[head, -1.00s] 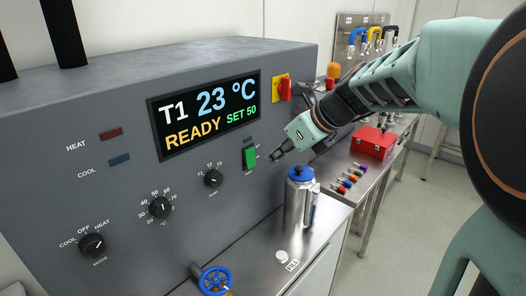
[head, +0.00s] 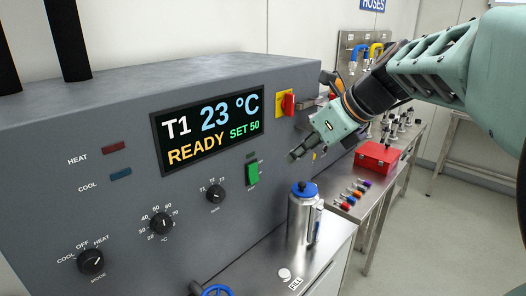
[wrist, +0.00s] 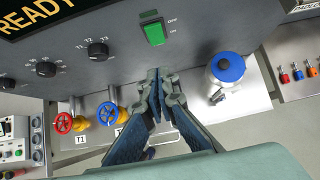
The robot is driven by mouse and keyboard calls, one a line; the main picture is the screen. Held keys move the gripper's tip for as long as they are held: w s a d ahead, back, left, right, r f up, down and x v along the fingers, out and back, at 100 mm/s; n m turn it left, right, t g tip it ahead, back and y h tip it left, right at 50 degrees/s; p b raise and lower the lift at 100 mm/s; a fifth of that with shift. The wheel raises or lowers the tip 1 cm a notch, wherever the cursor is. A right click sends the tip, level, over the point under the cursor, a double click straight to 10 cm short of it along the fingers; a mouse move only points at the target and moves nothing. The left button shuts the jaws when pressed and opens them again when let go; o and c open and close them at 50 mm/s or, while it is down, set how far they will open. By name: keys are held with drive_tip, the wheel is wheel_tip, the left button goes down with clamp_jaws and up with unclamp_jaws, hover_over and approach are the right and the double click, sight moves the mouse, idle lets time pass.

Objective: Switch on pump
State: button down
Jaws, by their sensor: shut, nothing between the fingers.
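The green rocker switch (head: 252,173) sits on the grey control panel, below and right of the display; its small label is too small to read in the head view. It also shows in the wrist view (wrist: 154,34), with OFF and ON marks beside it. I cannot tell which side is pressed in. My gripper (head: 294,156) is shut and empty, up and right of the switch in the head view. In the wrist view the closed fingertips (wrist: 158,73) point toward the switch with a gap between. The display (head: 207,125) reads T1 23 °C, READY, SET 50.
A metal canister with a blue lid (head: 304,215) stands on the steel bench below my gripper. A red rotary switch (head: 288,104) on a yellow plate is close by the arm. Several knobs are left of the green switch. Red and blue valve wheels (wrist: 63,122) show below.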

sight(254, 173)
drive_tip(key=f+b, duration=0.1)
drive_tip(key=b, duration=0.4)
drive_tip(key=shift+s+f, duration=0.1)
drive_tip(key=shift+f, duration=0.15)
drive_tip(key=shift+b, duration=0.3)
drive_tip(key=shift+s+d, duration=0.1)
drive_tip(key=w+a+r+x, duration=0.1)
drive_tip(key=x, duration=1.2)
drive_tip(key=shift+r+b, duration=0.3)
drive_tip(key=shift+b, duration=0.05)
drive_tip(key=shift+w+a+p, duration=0.15)
drive_tip(key=shift+a+p, duration=0.05)
drive_tip(key=shift+p, duration=0.3)
